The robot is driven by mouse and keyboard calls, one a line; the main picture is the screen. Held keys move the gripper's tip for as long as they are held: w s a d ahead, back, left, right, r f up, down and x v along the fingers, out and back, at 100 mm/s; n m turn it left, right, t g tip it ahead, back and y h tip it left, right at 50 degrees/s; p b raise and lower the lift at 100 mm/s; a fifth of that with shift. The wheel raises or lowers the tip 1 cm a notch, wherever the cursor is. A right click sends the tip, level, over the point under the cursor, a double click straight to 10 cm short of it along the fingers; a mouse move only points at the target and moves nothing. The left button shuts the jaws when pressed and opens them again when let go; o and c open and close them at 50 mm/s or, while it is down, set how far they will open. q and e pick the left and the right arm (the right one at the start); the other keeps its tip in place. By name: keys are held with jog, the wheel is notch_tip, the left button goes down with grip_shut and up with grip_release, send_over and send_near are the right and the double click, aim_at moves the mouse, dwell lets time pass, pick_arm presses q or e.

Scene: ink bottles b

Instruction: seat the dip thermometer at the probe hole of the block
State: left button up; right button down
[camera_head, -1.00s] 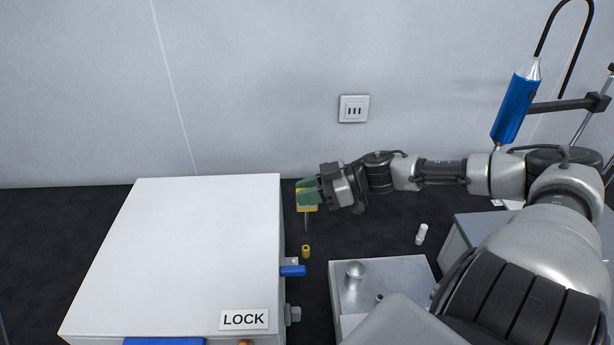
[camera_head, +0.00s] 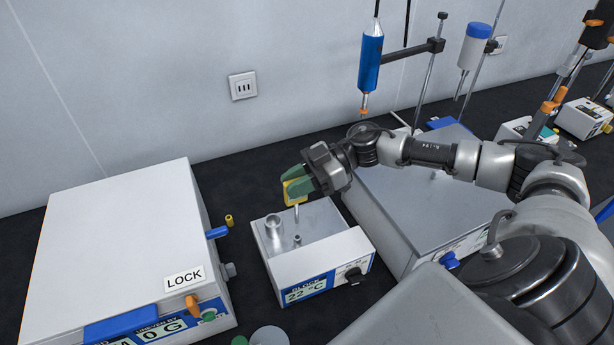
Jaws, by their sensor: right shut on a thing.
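The dip thermometer (camera_head: 295,190) has a yellow head and a thin stem pointing down. My right gripper (camera_head: 298,184), with green fingertips, is shut on its yellow head. The thermometer is held up over the back part of the block (camera_head: 318,218), a metal-topped unit whose display reads 22 °C. On the block's top are a wide round metal fitting (camera_head: 273,224) and a small upright tube (camera_head: 298,240), perhaps the probe hole. The stem appears behind this tube and apart from it; the tip's exact height is unclear. My left gripper is not in view.
A white box marked LOCK (camera_head: 120,240) stands left of the block, with a small yellow cylinder (camera_head: 229,220) beside it. A larger grey unit (camera_head: 425,195) is close on the right. A blue tool (camera_head: 370,62) hangs from a stand behind my right arm.

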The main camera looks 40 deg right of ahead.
aim_at(296, 200)
jog(key=shift+w+d+f, duration=0.1)
jog(key=shift+w+f, duration=0.05)
jog(key=shift+w, duration=0.1)
jog(key=shift+s+r+p, duration=0.15)
jog(key=shift+r+p, duration=0.05)
jog(key=shift+p, duration=0.4)
jog(key=shift+f+b, duration=0.3)
jog(key=shift+f, duration=0.3)
jog(key=shift+f+b, duration=0.6)
jog(key=shift+f, duration=1.5)
jog(key=shift+r, duration=0.1)
jog(key=shift+p, duration=0.35)
jog(key=shift+p, duration=0.7)
